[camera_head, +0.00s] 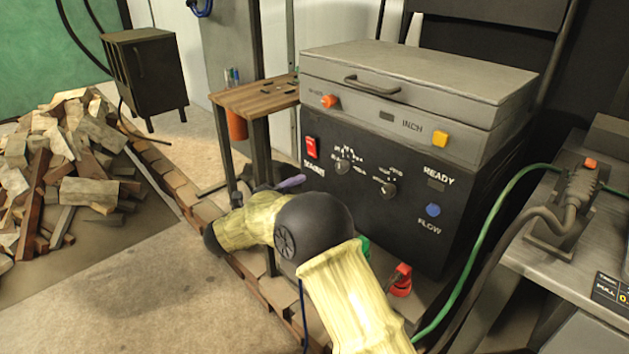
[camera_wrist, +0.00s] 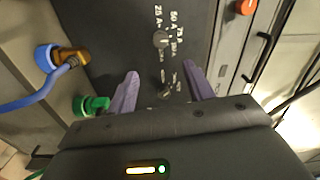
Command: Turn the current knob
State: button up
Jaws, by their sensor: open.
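The current knob (camera_wrist: 161,39) is a small grey round knob on the dark front panel, with amp marks such as 25 A and 50 A around it. In the head view it is the left of two knobs (camera_head: 343,166). My gripper (camera_wrist: 161,72) is open and empty, its two purple fingers spread apart. In the wrist view the current knob lies beyond the fingertips, and a second knob (camera_wrist: 166,93) shows between the fingers, partly hidden by the gripper body. In the head view a purple finger (camera_head: 290,182) shows left of the panel, apart from the knobs; my arm hides the rest.
A red switch (camera_head: 311,147) sits left of the knobs. A blue plug (camera_wrist: 45,58) with a cable and a green connector (camera_wrist: 90,105) stick out below the panel. A red connector (camera_head: 401,281) is at lower right. A small wooden-topped table (camera_head: 255,98) stands left.

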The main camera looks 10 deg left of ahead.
jog(key=v, duration=0.4)
jog(key=shift+w, duration=0.1)
jog(key=w+d+r+n+y+p, duration=0.2)
jog(key=d+r+n+y+p, duration=0.1)
jog(key=r+n+y+p, duration=0.25)
jog(key=w+d+r+n+y+p, duration=0.2)
jog(key=d+r+n+p, duration=0.2)
jog(key=r+p, duration=0.4)
jog(key=w+d+r+n+y+p, duration=0.2)
jog(key=d+r+n+y+p, duration=0.15)
jog(key=r+n+p, duration=0.35)
jog(key=s+d+r+n+g+p, duration=0.3)
jog(key=s+d+g+p, duration=0.3)
jog(key=s, duration=0.8)
jog(key=s+d+r+n+g+p, duration=0.4)
jog(key=s+d+p, duration=0.7)
jog(key=s+d, duration=0.4)
jog(key=shift+d+r+g, duration=0.3)
jog(key=shift+r+g, duration=0.5)
jog(key=shift+g, duration=0.1)
